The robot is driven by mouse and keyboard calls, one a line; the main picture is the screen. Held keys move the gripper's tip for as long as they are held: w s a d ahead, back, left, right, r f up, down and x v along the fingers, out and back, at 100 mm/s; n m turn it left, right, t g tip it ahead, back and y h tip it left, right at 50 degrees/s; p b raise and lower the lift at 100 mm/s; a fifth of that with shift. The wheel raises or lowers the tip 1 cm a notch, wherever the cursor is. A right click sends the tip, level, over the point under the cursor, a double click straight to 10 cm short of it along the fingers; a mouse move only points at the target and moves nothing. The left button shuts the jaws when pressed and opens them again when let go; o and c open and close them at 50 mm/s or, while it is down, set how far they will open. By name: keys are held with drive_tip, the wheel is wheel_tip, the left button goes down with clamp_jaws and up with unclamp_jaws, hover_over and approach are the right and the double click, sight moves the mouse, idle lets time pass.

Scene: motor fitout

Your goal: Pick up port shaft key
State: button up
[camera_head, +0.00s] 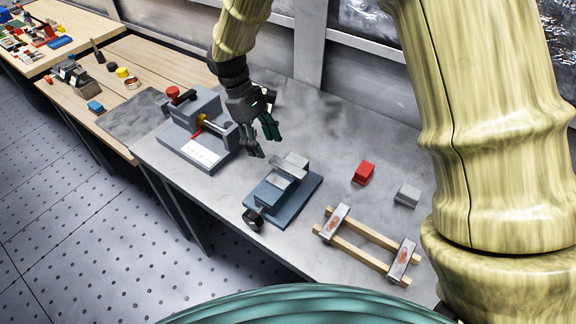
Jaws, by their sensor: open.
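My gripper (262,145) is open and empty, pointing down above the grey metal bench (315,118). It hangs between a grey fixture (205,135) with a red knob and brass shaft, to its left, and a blue-grey vise (284,190) with a black knob, nearer the front. No part is clearly marked as the port shaft key. A small red block (364,173) and a small grey block (407,195) lie apart on the bench to the right of the gripper. A thin red piece (196,132) shows at the fixture, partly hidden.
A wooden two-rail rack (366,241) with two metal plates lies at the bench's front right. A wooden bench (140,65) with small parts and tools stands at the left. A wall with windows runs behind. The bench between the vise and red block is clear.

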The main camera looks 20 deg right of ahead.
sight(273, 158)
drive_tip(key=shift+s+d+f+p, duration=0.2)
drive_tip(key=shift+f+p, duration=0.05)
drive_tip(key=shift+p, duration=0.05)
drive_tip(key=x, duration=0.1)
drive_tip(key=p+x, duration=0.1)
drive_tip(key=x, duration=0.1)
drive_tip(key=shift+w+d, duration=0.2)
drive_tip(key=shift+w, duration=0.05)
drive_tip(key=shift+s+d+f+p, duration=0.15)
drive_tip(key=shift+s+f+p, duration=0.15)
drive_tip(key=shift+f, duration=0.35)
drive_tip(key=shift+w, duration=0.1)
clamp_jaws()
